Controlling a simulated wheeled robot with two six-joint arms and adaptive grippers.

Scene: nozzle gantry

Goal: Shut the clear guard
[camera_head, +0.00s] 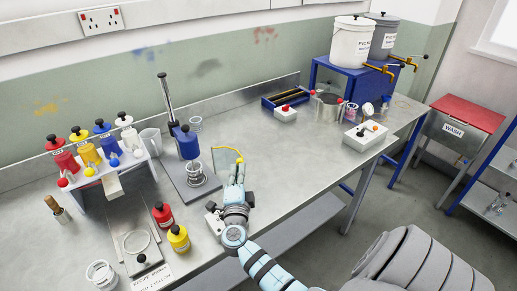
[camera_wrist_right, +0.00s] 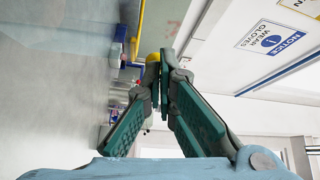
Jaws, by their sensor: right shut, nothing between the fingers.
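The clear guard (camera_head: 224,161) is a see-through panel with a yellow edge, standing out to the right of the blue mixer stand (camera_head: 187,145). A wire cage or whisk (camera_head: 196,175) under the mixer head is uncovered on the side facing me. The guard carries a yellow knob (camera_head: 239,160), which also shows in the right wrist view (camera_wrist_right: 153,58). My right gripper (camera_head: 238,169) is shut and empty, its fingertips right by the knob. In the right wrist view the fingertips (camera_wrist_right: 163,82) overlap the knob's lower part; I cannot tell if they touch. My left gripper is out of view.
Red (camera_head: 162,214) and yellow (camera_head: 178,238) bottles stand on the bench left of my right arm. A bottle rack (camera_head: 111,168) is further left. A white switch box (camera_head: 365,135) and metal pot (camera_head: 328,106) stand right. The bench between is clear.

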